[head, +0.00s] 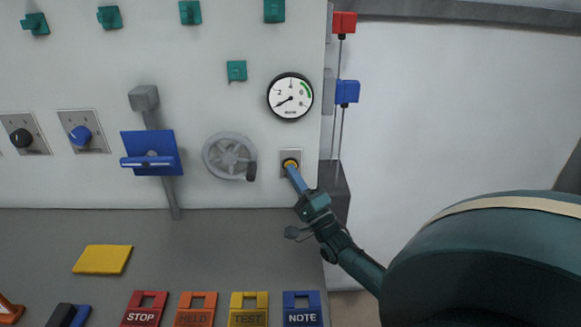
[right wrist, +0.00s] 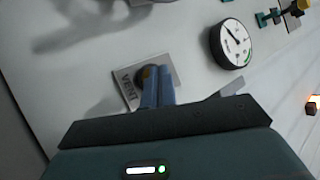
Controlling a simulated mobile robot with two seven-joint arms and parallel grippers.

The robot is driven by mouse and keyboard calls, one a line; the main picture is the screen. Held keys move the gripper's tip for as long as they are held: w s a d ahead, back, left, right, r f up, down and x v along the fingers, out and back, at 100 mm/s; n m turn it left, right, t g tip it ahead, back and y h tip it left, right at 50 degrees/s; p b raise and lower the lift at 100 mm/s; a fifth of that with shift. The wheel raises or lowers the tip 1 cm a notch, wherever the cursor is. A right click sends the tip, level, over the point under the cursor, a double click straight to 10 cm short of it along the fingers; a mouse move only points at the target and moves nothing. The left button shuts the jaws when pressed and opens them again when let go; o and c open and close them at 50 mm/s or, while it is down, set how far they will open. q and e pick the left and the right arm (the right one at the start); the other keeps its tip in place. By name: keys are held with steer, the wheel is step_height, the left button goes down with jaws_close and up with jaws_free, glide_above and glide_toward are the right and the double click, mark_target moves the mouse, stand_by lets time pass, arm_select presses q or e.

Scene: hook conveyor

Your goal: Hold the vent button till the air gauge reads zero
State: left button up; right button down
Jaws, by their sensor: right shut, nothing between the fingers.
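My left gripper is out of view.
A grey handwheel (head: 229,157) is just left of the button. A blue lever plate (head: 151,152) and knobs are further left. Red and blue blocks on rods (head: 345,91) are at the panel's right edge. Coloured tags (head: 249,310) lie on the ledge below.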

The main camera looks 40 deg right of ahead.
steer(key=shift+s+a+p, duration=0.35)
steer(key=shift+s+a, duration=0.1)
steer(key=shift+s, duration=0.15)
steer(key=s+a+p, duration=0.2)
steer(key=s+a, duration=0.1)
steer(key=shift+s+a+p, duration=0.15)
steer(key=shift+s+p, duration=0.2)
steer(key=shift+s, duration=0.05)
stand_by(0.5)
